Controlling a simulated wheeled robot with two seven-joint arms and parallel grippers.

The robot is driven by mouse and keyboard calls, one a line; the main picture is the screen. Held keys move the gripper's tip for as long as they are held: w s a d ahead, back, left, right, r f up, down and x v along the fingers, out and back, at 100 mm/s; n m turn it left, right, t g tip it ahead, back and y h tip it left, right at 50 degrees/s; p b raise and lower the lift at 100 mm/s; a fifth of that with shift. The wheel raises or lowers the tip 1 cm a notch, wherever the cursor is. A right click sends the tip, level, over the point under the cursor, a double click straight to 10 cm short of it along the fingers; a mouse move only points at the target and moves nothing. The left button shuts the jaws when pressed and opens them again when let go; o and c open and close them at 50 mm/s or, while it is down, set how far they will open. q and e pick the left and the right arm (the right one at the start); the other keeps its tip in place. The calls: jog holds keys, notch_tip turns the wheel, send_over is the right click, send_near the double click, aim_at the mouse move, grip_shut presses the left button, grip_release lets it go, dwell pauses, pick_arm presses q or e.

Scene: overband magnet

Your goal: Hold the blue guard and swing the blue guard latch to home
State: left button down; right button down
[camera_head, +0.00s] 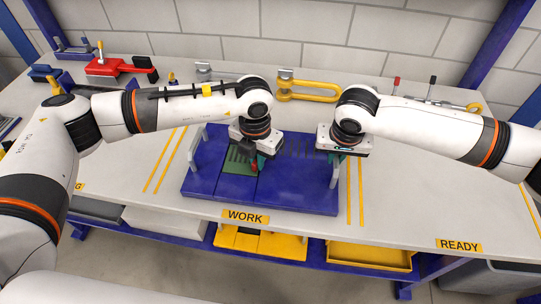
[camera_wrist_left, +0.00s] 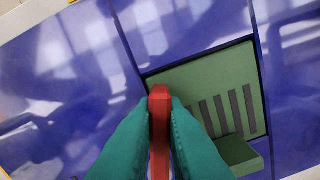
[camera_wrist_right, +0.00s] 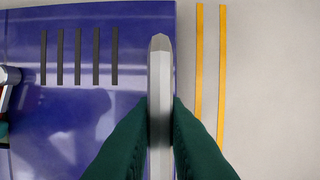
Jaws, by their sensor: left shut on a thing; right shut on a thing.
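The blue guard (camera_head: 300,191) lies flat on the bench at the WORK label, with grey upright handles at its left and right sides. My right gripper (camera_head: 335,158) is shut on the right grey handle (camera_wrist_right: 159,75), which stands at the guard's right edge in the right wrist view. My left gripper (camera_head: 257,163) is shut on a slim red lever (camera_wrist_left: 159,105), apparently the guard latch, beside a green panel (camera_wrist_left: 197,80) with dark slots. The lever's lower end and pivot are hidden by the fingers in the left wrist view.
A red fixture (camera_head: 108,67) with a yellow knob stands at the back left. A yellow shackle-like part (camera_head: 308,92) lies behind the guard. Yellow trays (camera_head: 368,257) sit under the bench front. The bench right of the guard, near the READY label, is clear.

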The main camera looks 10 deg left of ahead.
pick_arm(q)
jog(key=shift+w+a+m, duration=0.15)
jog(key=shift+a+m, duration=0.1)
jog(key=shift+m, duration=0.25)
pick_arm(e)
jog(key=shift+d, duration=0.1)
pick_arm(q)
jog(key=c, duration=1.4)
grip_release()
notch_tip(320, 180, up, 12)
notch_tip(320, 180, up, 8)
dwell(0.4)
